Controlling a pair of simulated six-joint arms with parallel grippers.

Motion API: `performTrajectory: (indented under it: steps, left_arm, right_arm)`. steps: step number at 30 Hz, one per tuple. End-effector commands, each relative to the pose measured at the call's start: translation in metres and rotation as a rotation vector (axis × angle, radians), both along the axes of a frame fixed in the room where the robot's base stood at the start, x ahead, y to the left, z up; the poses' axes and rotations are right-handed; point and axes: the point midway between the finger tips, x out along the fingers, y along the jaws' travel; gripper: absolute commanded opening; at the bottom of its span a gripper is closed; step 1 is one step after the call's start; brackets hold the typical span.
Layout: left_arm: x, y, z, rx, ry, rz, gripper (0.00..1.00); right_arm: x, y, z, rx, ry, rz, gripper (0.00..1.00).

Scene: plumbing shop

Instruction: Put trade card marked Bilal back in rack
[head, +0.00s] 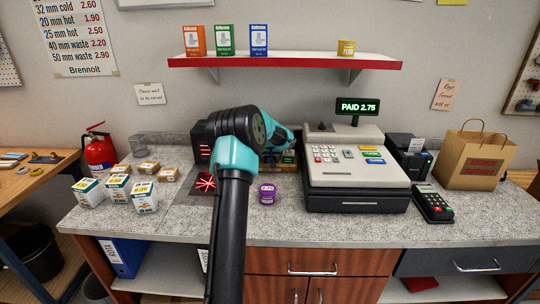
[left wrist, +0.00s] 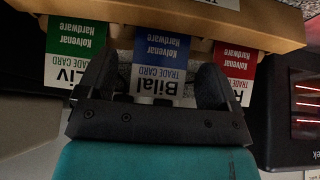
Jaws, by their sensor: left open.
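The trade card marked Bilal (left wrist: 160,60), blue and white, shows upside down in the left wrist view. Its far end meets the tan rack (left wrist: 270,32), in line with the cards on either side, and looks seated there. My left gripper (left wrist: 155,85) is open, with one finger on each side of the Bilal card and its palm close to the card's near end. In the head view, my left gripper (head: 283,153) is at the back of the counter, left of the cash register, partly hidden by my arm. The rack is mostly hidden there.
A green Liv card (left wrist: 72,50) and a red card (left wrist: 235,65) flank the Bilal card closely. A dark device with red lines (head: 203,145) stands left of my gripper. The cash register (head: 355,170) is to the right. A purple tin (head: 267,194) stands in front.

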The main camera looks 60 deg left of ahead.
Motion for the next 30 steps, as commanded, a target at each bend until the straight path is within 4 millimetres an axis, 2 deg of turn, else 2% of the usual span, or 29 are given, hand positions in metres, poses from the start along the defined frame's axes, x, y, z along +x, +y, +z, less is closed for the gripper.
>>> performTrajectory:
  steps: [6, 11, 17, 30]
  left_arm:
    - [0.0, -0.001, 0.002, 0.0, 0.0, 0.0, 0.86]
    - [-0.004, -0.005, 0.013, 0.001, -0.002, 0.0, 0.86]
    - [-0.013, -0.017, 0.04, 0.002, -0.003, 0.0, 0.86]
    - [-0.039, -0.05, 0.114, 0.002, -0.003, 0.0, 0.86]
  right_arm:
    - [0.0, 0.0, 0.0, 0.0, 0.0, 0.0, 0.0]
    - [0.0, 0.0, 0.0, 0.0, 0.0, 0.0, 0.0]
    - [0.0, 0.0, 0.0, 0.0, 0.0, 0.0, 0.0]
    - [0.0, 0.0, 0.0, 0.0, 0.0, 0.0, 0.0]
